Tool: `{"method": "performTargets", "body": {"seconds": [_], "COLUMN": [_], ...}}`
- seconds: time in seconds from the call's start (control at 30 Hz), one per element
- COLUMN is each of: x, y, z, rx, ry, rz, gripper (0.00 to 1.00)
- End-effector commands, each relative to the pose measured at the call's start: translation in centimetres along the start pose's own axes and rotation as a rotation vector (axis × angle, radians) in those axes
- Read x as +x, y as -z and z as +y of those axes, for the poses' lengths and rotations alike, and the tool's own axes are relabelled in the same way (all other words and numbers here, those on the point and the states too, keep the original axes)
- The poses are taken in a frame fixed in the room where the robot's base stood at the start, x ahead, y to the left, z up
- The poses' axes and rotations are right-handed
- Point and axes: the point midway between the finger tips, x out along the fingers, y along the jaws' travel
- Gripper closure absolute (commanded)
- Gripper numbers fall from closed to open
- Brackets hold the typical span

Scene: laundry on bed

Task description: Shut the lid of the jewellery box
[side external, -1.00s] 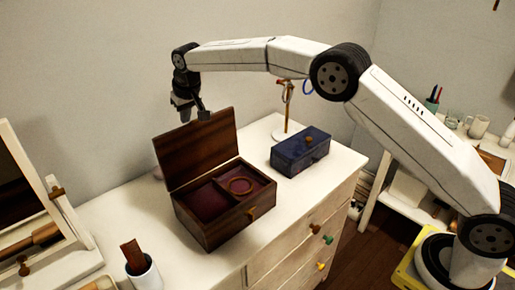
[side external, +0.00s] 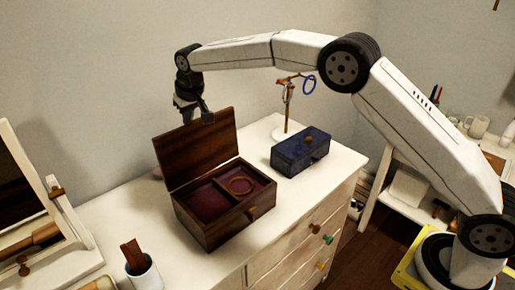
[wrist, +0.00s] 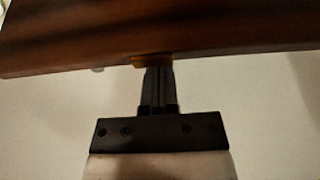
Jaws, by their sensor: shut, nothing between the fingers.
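The jewellery box (side external: 228,222) is dark brown wood and stands on the white dresser, with a red-lined inside. Its lid (side external: 196,150) stands open, roughly upright, at the back of the box. In the wrist view the closed fingers (wrist: 158,72) reach the edge of the lid (wrist: 90,38), by a small yellowish piece. I cannot tell whether they touch it.
A dark blue box (side external: 300,152) with a knob stands to the right on the dresser (side external: 170,262). Behind it is a jewellery stand (side external: 287,112) with a blue ring. A mirror (side external: 35,190) and a cup (side external: 144,278) stand at left.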

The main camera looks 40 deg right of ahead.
Motion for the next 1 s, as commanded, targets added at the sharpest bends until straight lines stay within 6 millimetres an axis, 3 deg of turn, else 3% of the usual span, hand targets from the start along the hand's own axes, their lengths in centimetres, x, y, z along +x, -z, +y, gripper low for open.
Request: {"method": "performTargets", "body": {"seconds": [1.0], "x": [-0.9], "y": [-1.2], "z": [-0.1], "rx": [-0.002], "ry": [0.000], "rz": [0.082], "gripper": [1.00]}}
